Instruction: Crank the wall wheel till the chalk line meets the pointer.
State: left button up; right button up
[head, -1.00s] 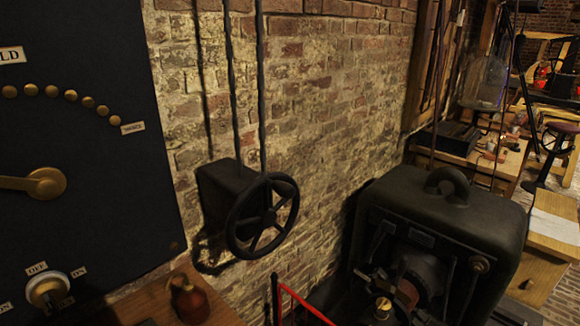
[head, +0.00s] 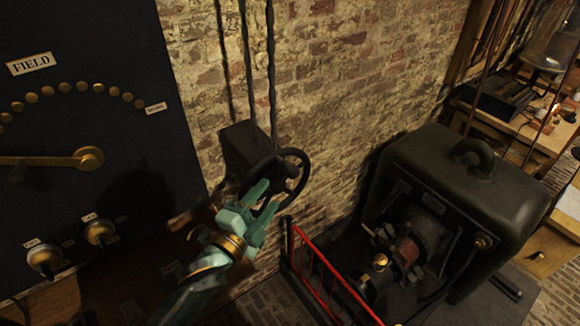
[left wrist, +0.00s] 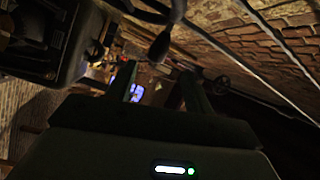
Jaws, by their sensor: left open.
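The dark wall wheel (head: 303,167) is on a black box (head: 248,152) on the brick wall, at the middle of the head view. My left gripper (head: 266,196) is teal and open, in front of the wheel's lower left part, and hides much of it. I cannot tell whether its fingers touch the rim. In the left wrist view the two open fingers (left wrist: 155,92) point away, and a dark rod with a knobbed end (left wrist: 161,44) shows just above them. I cannot make out a chalk line or a pointer. My right gripper is not in view.
A black panel (head: 60,110) with brass studs and knobs stands at the left. A red railing (head: 330,275) rises just right of my gripper. A large dark machine (head: 440,200) fills the right. Wooden benches (head: 510,125) stand behind it.

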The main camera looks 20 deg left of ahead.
aim_at(287, 174)
pick_arm(q)
jog(key=x, duration=0.9)
jog(key=shift+w+d, duration=0.35)
jog(key=shift+w, duration=0.4)
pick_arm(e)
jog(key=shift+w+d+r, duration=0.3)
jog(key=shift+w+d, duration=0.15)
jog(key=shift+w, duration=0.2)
